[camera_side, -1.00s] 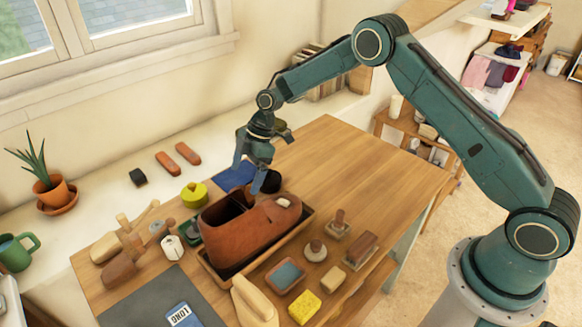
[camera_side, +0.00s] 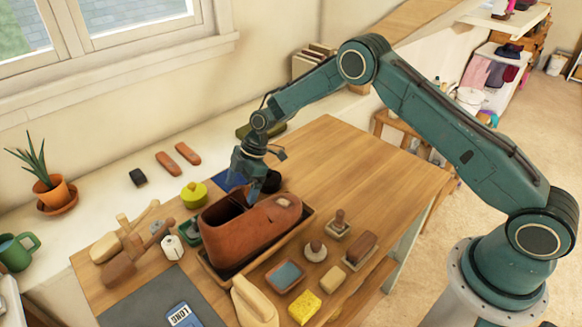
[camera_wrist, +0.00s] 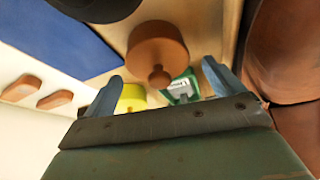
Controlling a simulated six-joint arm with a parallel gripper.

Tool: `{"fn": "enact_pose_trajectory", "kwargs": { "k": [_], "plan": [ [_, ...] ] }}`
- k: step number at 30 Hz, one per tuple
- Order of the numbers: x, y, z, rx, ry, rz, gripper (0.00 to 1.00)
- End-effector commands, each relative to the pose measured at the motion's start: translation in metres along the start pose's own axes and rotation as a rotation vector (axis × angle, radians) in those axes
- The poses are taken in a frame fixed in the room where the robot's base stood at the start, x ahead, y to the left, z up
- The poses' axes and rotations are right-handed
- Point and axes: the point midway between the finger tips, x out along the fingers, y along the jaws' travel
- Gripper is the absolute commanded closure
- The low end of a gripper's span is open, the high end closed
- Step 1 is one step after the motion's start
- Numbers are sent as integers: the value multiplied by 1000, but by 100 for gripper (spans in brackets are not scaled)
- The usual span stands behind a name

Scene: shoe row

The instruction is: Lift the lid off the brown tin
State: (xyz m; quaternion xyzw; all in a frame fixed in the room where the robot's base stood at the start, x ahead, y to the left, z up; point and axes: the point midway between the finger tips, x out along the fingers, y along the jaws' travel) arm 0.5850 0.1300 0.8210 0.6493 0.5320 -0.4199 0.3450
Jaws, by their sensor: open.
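The brown tin (camera_wrist: 158,48), round with a knobbed lid on it, shows in the wrist view, just beyond the space between my fingertips. In the side view I cannot make it out; the big brown shoe (camera_side: 250,228) and my gripper (camera_side: 254,188) cover that area. My gripper also shows in the wrist view (camera_wrist: 163,82), its two blue-grey fingers apart with nothing held. The fingers appear apart from the tin and its knob.
A dark round object (camera_side: 272,181) and a blue cloth (camera_wrist: 52,38) lie close too. The shoe sits in a wooden tray (camera_side: 308,222) beside my gripper. The table's back right is clear.

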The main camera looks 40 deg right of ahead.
Motion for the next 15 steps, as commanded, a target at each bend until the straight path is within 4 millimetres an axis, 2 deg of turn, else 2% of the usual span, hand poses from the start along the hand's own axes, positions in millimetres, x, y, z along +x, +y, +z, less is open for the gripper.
{"fn": "enact_pose_trajectory", "kwargs": {
  "k": [4,11,15],
  "plan": [
    [0,0,0,0,0,0,9],
    [0,0,0,0,0,0,54],
    [0,0,0,0,0,0,55]
  ]
}}
